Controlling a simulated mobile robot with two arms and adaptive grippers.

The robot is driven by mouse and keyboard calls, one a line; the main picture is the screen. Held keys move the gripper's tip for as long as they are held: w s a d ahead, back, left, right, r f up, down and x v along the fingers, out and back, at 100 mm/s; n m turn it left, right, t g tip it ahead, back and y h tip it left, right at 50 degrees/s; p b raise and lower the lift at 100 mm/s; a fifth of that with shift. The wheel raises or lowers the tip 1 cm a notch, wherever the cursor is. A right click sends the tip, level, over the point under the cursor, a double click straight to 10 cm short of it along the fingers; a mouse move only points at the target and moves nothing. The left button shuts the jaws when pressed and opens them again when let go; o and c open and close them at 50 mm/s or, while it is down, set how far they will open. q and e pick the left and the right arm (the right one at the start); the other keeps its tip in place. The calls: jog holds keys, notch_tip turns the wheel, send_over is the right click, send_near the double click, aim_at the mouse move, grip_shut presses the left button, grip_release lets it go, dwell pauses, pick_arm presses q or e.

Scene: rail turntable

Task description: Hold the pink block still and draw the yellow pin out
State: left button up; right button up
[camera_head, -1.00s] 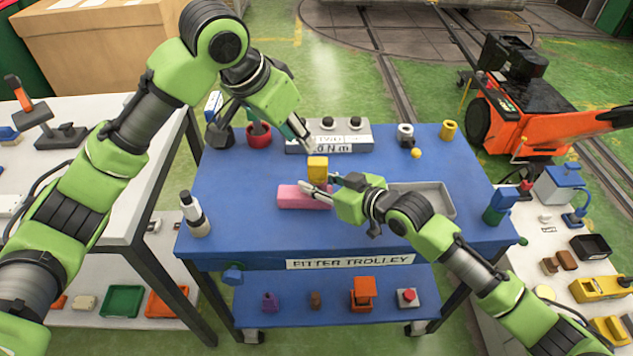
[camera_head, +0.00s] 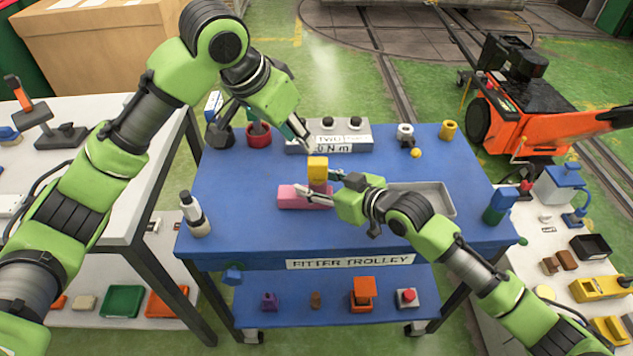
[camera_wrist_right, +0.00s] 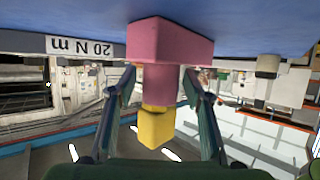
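The pink block (camera_head: 290,197) lies on the blue trolley top (camera_head: 240,225). A pink upright post rises from it, and the yellow pin (camera_head: 317,168) stands at the top of the post. The right wrist view shows the block (camera_wrist_right: 165,42) and the pin (camera_wrist_right: 156,128) upside down. My right gripper (camera_head: 318,185) is open with a finger on each side of the post. Gaps show between fingers and post in the right wrist view (camera_wrist_right: 160,78). My left gripper (camera_head: 301,132) hangs above and left of the pin, apart from it; its finger opening is unclear.
A grey box with dials (camera_head: 355,137) stands behind the pin. A red cup (camera_head: 259,138) is at the back left and a grey tray (camera_head: 440,200) is right of my right gripper. A white bottle (camera_head: 194,212) stands at the left. The front of the trolley top is mostly clear.

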jog(key=v, duration=1.2)
